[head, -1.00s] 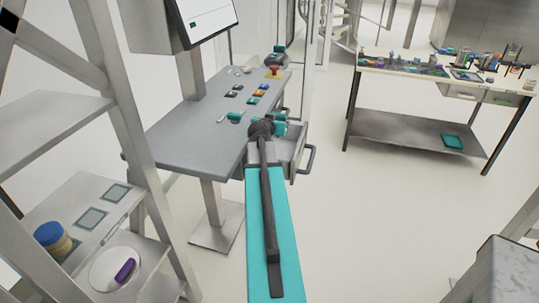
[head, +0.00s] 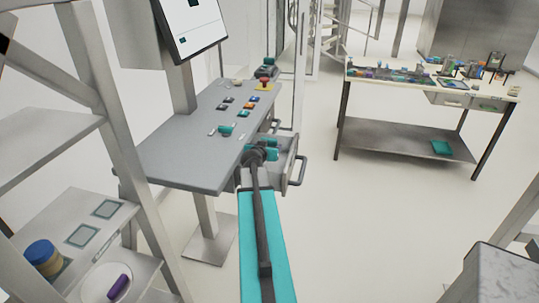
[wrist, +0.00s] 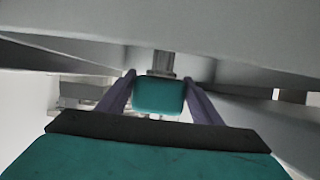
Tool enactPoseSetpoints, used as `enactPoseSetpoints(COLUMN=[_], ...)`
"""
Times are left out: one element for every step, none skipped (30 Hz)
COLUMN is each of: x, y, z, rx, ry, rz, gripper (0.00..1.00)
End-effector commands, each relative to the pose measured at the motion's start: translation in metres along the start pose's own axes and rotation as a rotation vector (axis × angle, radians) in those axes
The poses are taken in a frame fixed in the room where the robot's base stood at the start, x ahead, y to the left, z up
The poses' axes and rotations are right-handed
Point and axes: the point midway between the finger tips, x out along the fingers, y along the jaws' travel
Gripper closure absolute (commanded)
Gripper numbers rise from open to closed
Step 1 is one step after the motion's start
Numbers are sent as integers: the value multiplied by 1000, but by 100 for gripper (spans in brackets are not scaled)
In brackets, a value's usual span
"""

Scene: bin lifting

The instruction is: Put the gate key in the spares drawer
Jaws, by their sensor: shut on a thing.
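My gripper (wrist: 158,95) has both fingers closed on a block-shaped teal head with a metal shank beyond it; it looks like the gate key (wrist: 158,97). In the head view my gripper (head: 266,148) is at the right edge of the grey desk, beside an open drawer (head: 291,160), and partly covers it. That drawer, with a grey bar handle, is pulled out under the desk edge; I take it for the spares drawer, though no label is readable. The key's far end is unclear in the wrist view.
Another teal-headed item (head: 226,129) lies on the grey desk (head: 185,150), near several small buttons and a red stop button (head: 264,85). A shelf rack (head: 115,130) stands close on the left. A workbench (head: 400,78) stands at the back right. The floor between is open.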

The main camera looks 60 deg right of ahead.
Motion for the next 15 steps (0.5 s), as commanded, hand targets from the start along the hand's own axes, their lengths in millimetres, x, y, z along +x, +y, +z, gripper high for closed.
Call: enactPoseSetpoints(x=[1,1,1,1,1,1,1,1,1,1,1,2,2,2,3], y=[0,0,0,0,0,0,0,1,1,1,1,1,1,1,1], z=[1,2,2,2,2,2,2,2,2,2,2,3,3,4,6], rx=[-1,-1,-1,-1,0,0,0,0,0,0,0,0,0,0,0], ry=[1,1,1,1,1,1,1,1,1,1,1,1,0,0,-1], rz=[0,0,0,0,0,1,1,1,1,1,1,1,1,1,1], gripper=[69,69,69,69,69,69,69,69,69,69,69,69,69,69,69])
